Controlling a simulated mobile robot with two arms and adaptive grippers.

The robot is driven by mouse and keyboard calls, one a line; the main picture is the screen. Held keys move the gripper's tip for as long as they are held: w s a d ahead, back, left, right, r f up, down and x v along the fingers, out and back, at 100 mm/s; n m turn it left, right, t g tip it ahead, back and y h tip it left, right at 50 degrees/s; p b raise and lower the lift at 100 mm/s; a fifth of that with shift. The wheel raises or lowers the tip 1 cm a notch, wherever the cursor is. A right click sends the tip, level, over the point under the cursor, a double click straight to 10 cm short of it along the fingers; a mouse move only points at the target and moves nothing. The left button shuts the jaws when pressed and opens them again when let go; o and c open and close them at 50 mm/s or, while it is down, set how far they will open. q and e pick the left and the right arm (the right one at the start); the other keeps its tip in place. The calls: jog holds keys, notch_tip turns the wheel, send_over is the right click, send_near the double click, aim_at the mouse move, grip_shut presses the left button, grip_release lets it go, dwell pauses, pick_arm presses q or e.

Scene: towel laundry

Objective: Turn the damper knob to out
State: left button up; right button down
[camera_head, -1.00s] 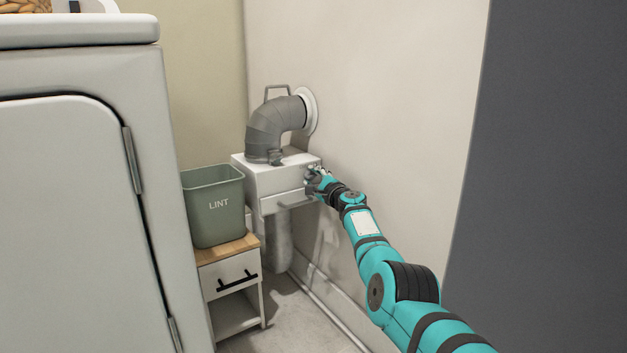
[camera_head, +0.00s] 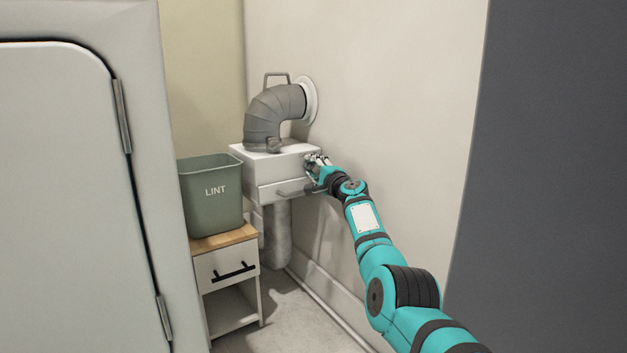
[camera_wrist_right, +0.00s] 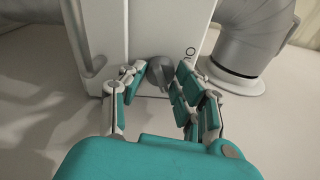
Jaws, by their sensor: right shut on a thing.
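The white damper box (camera_head: 268,165) is on the wall under a grey duct elbow. The knob's exact setting is hard to tell. My left gripper is not in view.
A grey duct (camera_head: 272,115) runs from the box top to the wall. A green LINT bin (camera_head: 213,208) stands on a small cabinet (camera_head: 226,270) at left. A large white appliance (camera_head: 70,200) fills the left foreground. Bare wall lies right of the box.

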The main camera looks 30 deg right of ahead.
jog(key=shift+f+n+b, duration=0.1)
jog(key=shift+n+b, duration=0.55)
jog(key=shift+n, duration=0.45)
jog(key=c, duration=1.2)
grip_release()
jog(key=shift+s+d+f, duration=0.1)
jog(key=shift+s+d, duration=0.25)
jog(key=shift+s, duration=0.3)
jog(key=shift+s+a+f, duration=0.1)
jog(key=shift+s+a, duration=0.1)
jog(key=shift+s, duration=0.8)
jog(key=shift+s+a+f, duration=0.1)
jog(key=shift+s+a, duration=0.05)
jog(key=shift+s, duration=0.9)
jog(key=shift+s+a, duration=0.2)
jog(key=shift+s, duration=0.8)
